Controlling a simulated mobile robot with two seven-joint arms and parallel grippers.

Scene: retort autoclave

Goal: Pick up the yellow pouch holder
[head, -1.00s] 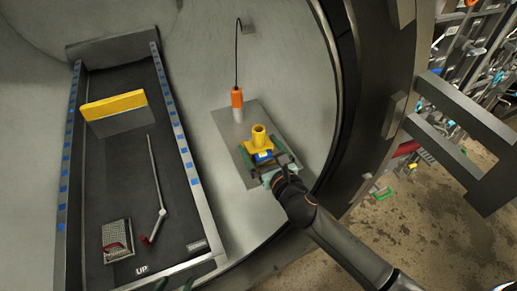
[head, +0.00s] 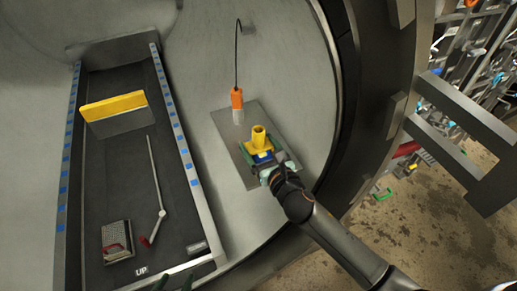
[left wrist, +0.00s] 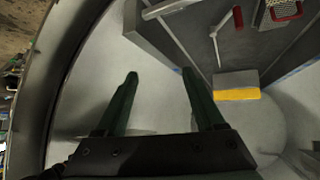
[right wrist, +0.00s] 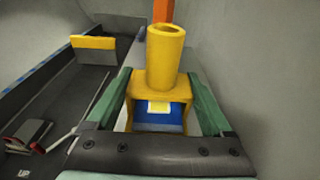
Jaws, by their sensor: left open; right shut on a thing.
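The yellow pouch holder (head: 258,140) has a round tube on top of a squarish frame, with a blue and white part inside it. It stands upright over the grey plate in the head view. In the right wrist view the holder (right wrist: 160,85) sits between the green fingers of my right gripper (right wrist: 163,95), which is shut on its frame. The same right gripper (head: 262,155) shows in the head view, its arm coming from the lower right. My left gripper (left wrist: 160,78) is open and empty in the left wrist view, its fingers wide apart.
An orange and white probe (head: 237,104) hangs on a black cable just behind the holder. To the left lies a dark tray (head: 115,185) with a yellow-topped block (head: 113,105), a thin rod (head: 155,180) and a grater-like box (head: 117,240). The curved vessel rim (head: 345,100) stands to the right.

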